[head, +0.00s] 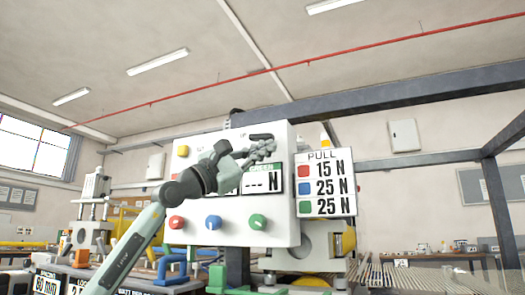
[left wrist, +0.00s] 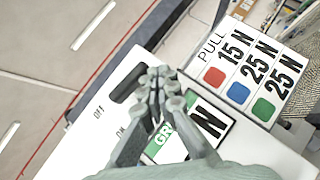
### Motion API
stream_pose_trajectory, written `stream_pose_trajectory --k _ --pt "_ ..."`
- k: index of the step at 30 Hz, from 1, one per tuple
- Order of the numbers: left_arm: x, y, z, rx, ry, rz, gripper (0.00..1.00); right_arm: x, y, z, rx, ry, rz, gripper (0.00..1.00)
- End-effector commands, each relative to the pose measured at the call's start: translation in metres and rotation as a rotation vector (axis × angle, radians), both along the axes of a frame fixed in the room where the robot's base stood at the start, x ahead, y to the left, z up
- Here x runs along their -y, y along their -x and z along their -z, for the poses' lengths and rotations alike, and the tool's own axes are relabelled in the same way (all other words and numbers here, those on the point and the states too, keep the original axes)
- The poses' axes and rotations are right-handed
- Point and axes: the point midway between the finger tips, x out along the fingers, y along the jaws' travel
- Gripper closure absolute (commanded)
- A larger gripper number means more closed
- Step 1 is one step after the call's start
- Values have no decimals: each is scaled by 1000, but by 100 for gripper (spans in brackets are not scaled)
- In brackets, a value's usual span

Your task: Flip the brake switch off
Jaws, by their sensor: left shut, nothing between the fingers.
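A white control panel (head: 280,225) stands upright in the middle of the head view. A black switch (head: 261,137) is near its top right edge. In the left wrist view a dark, long shape, likely this switch (left wrist: 126,84), lies just beside my fingertips, near the letters OFF and ON. My left gripper (head: 266,147) is shut and empty in front of the panel, just below the switch. It also shows in the left wrist view (left wrist: 158,76), partly covering the green-edged display. I cannot tell whether the fingers touch the switch, or its position. My right gripper is not in view.
The panel has a red knob (head: 176,222), a blue knob (head: 213,222), a green knob (head: 257,222) and a yellow button (head: 183,151). A PULL sign (head: 325,182) stands close to its right. A grey beam (head: 400,88) runs behind. Open air lies above the panel.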

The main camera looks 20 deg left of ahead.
Motion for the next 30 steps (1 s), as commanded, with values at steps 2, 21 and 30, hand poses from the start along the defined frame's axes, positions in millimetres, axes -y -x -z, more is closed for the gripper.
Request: stream_pose_trajectory --k 2,21,30 --pt "-2 2 2 0 1 -1 100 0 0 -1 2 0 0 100" --pt "-55 78 59 -3 0 -3 100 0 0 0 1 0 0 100" --pt "-59 85 62 0 0 0 100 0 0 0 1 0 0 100"
